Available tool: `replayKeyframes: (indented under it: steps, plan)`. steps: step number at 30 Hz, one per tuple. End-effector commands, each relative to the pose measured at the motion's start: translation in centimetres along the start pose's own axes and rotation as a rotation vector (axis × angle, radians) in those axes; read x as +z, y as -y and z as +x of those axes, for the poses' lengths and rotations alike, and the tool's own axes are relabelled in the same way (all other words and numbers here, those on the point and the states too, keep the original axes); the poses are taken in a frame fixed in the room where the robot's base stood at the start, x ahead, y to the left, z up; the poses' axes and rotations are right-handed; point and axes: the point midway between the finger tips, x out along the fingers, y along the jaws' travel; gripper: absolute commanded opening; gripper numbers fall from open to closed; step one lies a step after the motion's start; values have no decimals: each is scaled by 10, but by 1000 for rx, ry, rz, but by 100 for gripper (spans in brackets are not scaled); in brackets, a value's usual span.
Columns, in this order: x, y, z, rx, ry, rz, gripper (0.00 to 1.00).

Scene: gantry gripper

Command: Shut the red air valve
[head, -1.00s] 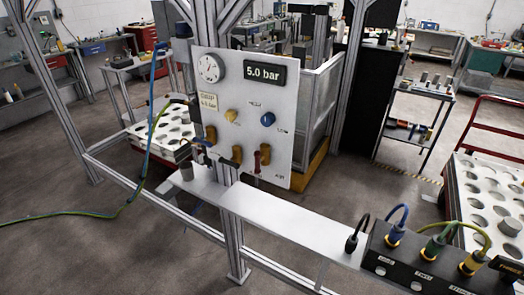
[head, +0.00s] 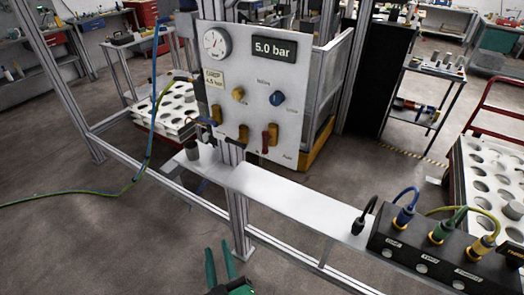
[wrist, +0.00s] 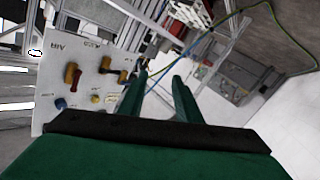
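The red air valve (head: 266,141) is a red lever on a brass body, low on the right of the white panel. Its lever hangs roughly vertical in the head view. In the wrist view, the red lever (wrist: 79,82) shows on the tilted panel at the left, near the "AIR" lettering. My gripper (head: 218,247) is green, with its fingertips showing at the bottom of the head view, below the panel and apart from it. In the wrist view my gripper (wrist: 160,76) is open, with nothing between its fingers, and the valve lies to the left of them.
The panel (head: 225,110) also carries a gauge, a "5.0 bar" display, a blue knob (head: 277,98), a yellow knob (head: 238,95) and other brass valves. A white shelf (head: 290,205) juts out below it. A black box with plugged cables (head: 430,250) stands at the right.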

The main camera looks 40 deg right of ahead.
Motion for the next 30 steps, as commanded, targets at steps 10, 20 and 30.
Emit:
replayKeyframes:
  steps: [10,20,30]
  plan:
    - [-81,-86,71,320,-6,99,31]
    - [-134,-160,86,584,27,293,31]
    - [-143,-183,90,660,47,368,31]
